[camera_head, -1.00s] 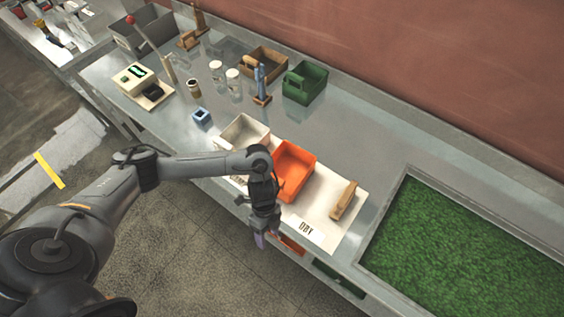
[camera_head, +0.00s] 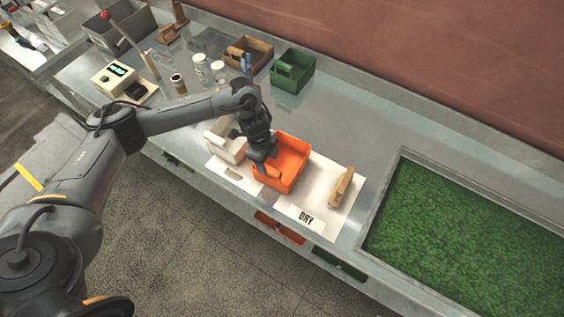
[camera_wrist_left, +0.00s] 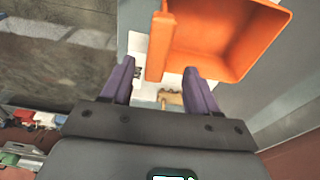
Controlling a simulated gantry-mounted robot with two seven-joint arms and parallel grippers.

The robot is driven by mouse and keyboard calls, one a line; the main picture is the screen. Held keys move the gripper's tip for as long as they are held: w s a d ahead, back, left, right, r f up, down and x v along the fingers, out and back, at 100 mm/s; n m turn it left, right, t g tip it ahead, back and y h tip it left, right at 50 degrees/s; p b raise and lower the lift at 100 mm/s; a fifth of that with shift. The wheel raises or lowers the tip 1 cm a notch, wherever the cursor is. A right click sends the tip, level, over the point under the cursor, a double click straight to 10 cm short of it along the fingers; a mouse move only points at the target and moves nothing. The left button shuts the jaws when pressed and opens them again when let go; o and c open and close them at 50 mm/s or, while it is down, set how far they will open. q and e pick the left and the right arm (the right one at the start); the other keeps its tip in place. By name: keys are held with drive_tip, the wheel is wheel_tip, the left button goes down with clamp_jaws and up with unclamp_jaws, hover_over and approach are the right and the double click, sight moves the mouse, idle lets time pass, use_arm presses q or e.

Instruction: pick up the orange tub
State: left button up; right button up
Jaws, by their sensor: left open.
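The orange tub (camera_head: 291,163) stands upright on the white sheet on the bench, beside the white tub (camera_head: 222,139). My left gripper (camera_head: 264,160) is at the tub's left side, over or close to its near-left wall. In the left wrist view the orange tub (camera_wrist_left: 215,65) fills the upper right. The two purple fingers of my left gripper (camera_wrist_left: 160,85) are apart, with one edge of the tub showing between their tips. I cannot tell whether they touch it. My right gripper is not in view.
A green bin (camera_head: 292,70), a wooden box (camera_head: 248,53) and jars (camera_head: 202,68) stand behind. A green-filled recess (camera_head: 470,230) lies right.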

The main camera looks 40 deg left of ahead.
sight(268, 168)
use_arm(q)
drive_tip(key=f, duration=0.2)
drive_tip(key=f+p, duration=0.1)
drive_tip(key=f, duration=0.1)
drive_tip(key=shift+s+d+f, duration=0.15)
drive_tip(key=shift+d+f, duration=0.05)
drive_tip(key=shift+f, duration=0.55)
clamp_jaws()
drive_tip(key=shift+p, duration=0.3)
